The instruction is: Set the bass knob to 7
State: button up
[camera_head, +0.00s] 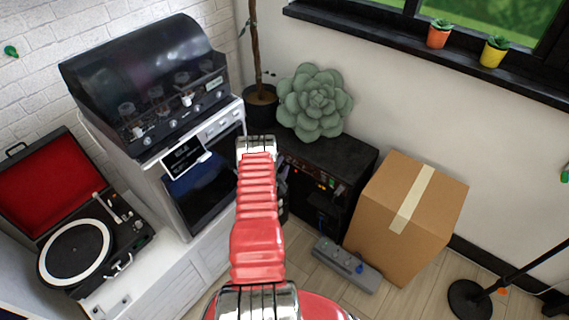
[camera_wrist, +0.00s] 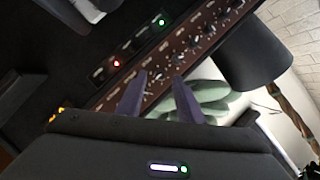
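A black amplifier (camera_head: 345,158) stands against the wall in the head view, its front panel partly hidden by my red arm. In the wrist view its brown control strip (camera_wrist: 208,28) runs diagonally, with a row of small dark knobs (camera_wrist: 177,59), a red light and a green light. The labels are too small to read, so I cannot tell which knob is the bass knob or its setting. My gripper (camera_wrist: 159,76) points at the strip with its two fingers apart and nothing visible between them. In the head view the gripper is mostly hidden behind my arm.
A green succulent (camera_head: 315,103) sits on the amplifier. A cardboard box (camera_head: 430,205) stands close to its right, and a grey pedal unit (camera_head: 347,264) lies on the floor in front.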

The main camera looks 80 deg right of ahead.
aim_at(287, 158)
jog(key=shift+x, duration=1.4)
grip_shut()
